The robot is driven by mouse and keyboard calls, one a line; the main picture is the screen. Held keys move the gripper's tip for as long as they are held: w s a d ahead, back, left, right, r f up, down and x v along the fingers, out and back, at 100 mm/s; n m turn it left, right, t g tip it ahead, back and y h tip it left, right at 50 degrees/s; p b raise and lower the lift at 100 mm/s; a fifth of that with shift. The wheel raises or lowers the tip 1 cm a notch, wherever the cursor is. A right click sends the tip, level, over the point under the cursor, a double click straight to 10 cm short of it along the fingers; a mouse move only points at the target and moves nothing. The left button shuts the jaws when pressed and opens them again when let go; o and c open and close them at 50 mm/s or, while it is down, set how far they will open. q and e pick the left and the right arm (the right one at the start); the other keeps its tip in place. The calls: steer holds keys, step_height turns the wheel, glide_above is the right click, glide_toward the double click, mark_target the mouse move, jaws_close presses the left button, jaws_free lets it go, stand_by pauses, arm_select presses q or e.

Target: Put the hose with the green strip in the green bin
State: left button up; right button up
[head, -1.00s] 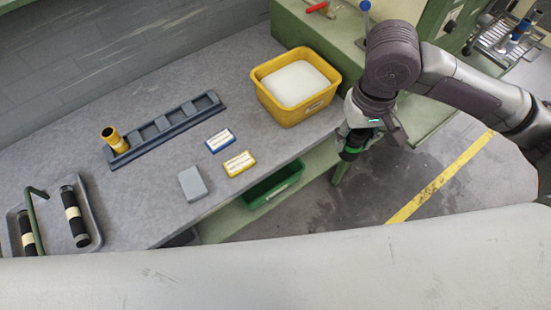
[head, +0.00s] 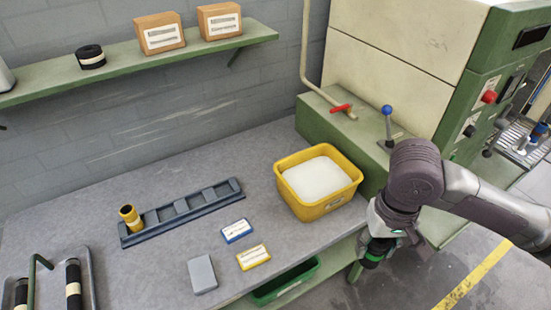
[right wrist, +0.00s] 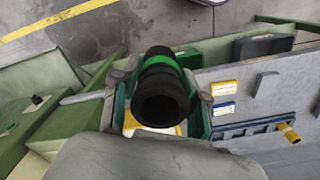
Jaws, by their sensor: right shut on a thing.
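The hose with the green strip (head: 372,260) is black and hangs from my right gripper (head: 382,243), off the front edge of the table. In the right wrist view the hose (right wrist: 163,100) is seen end-on, with the green band around it and the fingers on both sides. My right gripper is shut on it. The green bin (head: 290,287) is below the tabletop, to the left of the gripper, and partly hidden by the table edge. The hose is outside the bin. My left gripper is out of view.
A yellow bin (head: 335,203) with white contents stands on the table near the right arm. A dark rack (head: 185,212) with a yellow cylinder (head: 130,217), small boxes and a grey block (head: 201,274) lie left. A tray at lower left holds other black hoses (head: 73,285).

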mark_target(369, 258)
step_height(369, 258, down, 5)
steer(key=b, duration=0.4)
steer(key=shift+r, duration=0.15)
steer(key=shift+d, duration=0.1)
